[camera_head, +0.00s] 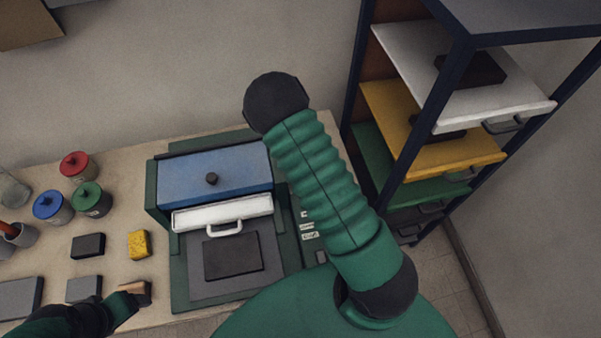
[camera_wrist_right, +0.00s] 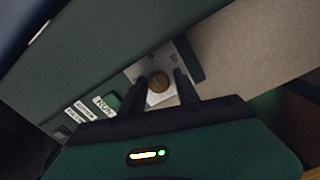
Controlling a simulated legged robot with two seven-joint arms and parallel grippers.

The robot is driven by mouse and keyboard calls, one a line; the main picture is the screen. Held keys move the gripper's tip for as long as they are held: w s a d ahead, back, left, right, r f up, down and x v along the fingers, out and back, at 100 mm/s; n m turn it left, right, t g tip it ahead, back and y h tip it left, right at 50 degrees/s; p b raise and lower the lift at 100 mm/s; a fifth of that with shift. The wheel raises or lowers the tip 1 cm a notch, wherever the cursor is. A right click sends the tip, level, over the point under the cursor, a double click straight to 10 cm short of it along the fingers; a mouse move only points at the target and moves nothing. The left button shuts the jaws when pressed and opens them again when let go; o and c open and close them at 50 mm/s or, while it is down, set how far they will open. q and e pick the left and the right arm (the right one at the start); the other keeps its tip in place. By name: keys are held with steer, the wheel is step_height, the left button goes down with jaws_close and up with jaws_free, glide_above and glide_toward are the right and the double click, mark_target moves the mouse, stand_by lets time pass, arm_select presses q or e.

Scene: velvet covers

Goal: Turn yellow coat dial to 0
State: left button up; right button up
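The yellow-brown round dial (camera_wrist_right: 158,82) sits on a white plate with small dark marks in the right wrist view. The marks and the dial's setting are too small to read. My right gripper (camera_wrist_right: 161,80) is open, with one dark finger on each side of the dial. I cannot tell whether the fingers touch it. In the head view my right arm hides the dial and this gripper. My left gripper (camera_head: 122,305) is low at the left, beside a tan and dark block (camera_head: 136,292); whether it is open or shut is unclear.
The green machine (camera_head: 180,270) has a blue lid (camera_head: 215,173) and a white handled bar (camera_head: 222,212). A RUN label (camera_wrist_right: 104,106) is near the dial. Jars, blocks and a yellow sponge (camera_head: 138,244) are on the left of the table. A rack with coloured shelves (camera_head: 435,145) stands right.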

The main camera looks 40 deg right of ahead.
jaws_close()
steer(key=shift+w+r+n+b, duration=0.15)
steer(key=shift+n+b, duration=0.45)
steer(key=shift+n, duration=2.3)
steer(key=shift+o, duration=0.7)
jaws_free()
steer(key=shift+o, duration=1.2)
